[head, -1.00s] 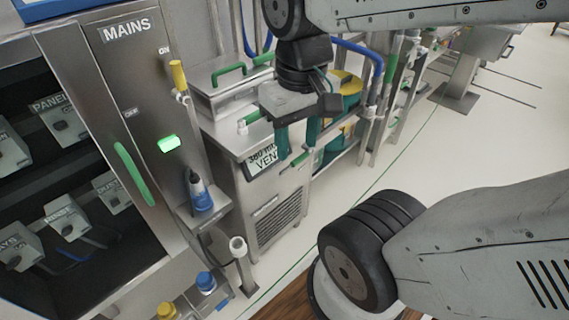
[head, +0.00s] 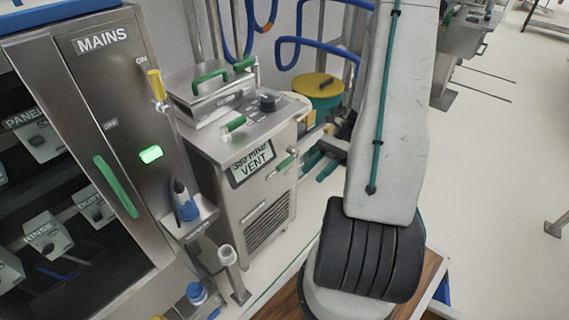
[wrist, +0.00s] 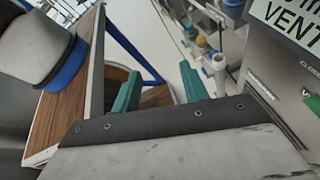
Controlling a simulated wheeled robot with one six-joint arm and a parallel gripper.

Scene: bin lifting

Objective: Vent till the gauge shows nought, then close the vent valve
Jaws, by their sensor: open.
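The gauge display (head: 252,163) on the front of the steel cabinet reads VENT under a line of digits and a unit; I cannot read these surely. Part of the display shows at the upper right of the wrist view (wrist: 290,25). A green-handled lever (head: 285,163), apparently the vent valve, sits right of the display. Its green part is cut off at the right edge of the wrist view (wrist: 313,103), below a label starting CLOSE. My gripper (head: 322,164) is open and empty, right of the lever and apart from it. Its teal fingers (wrist: 160,90) point past the cabinet.
The steel cabinet (head: 205,148) carries a lidded box (head: 210,92) and another green handle (head: 236,124). The MAINS panel (head: 130,120) with a lit green lamp stands left. A bottle (head: 186,205) sits on a small shelf. A yellow-topped teal drum (head: 318,88) stands behind.

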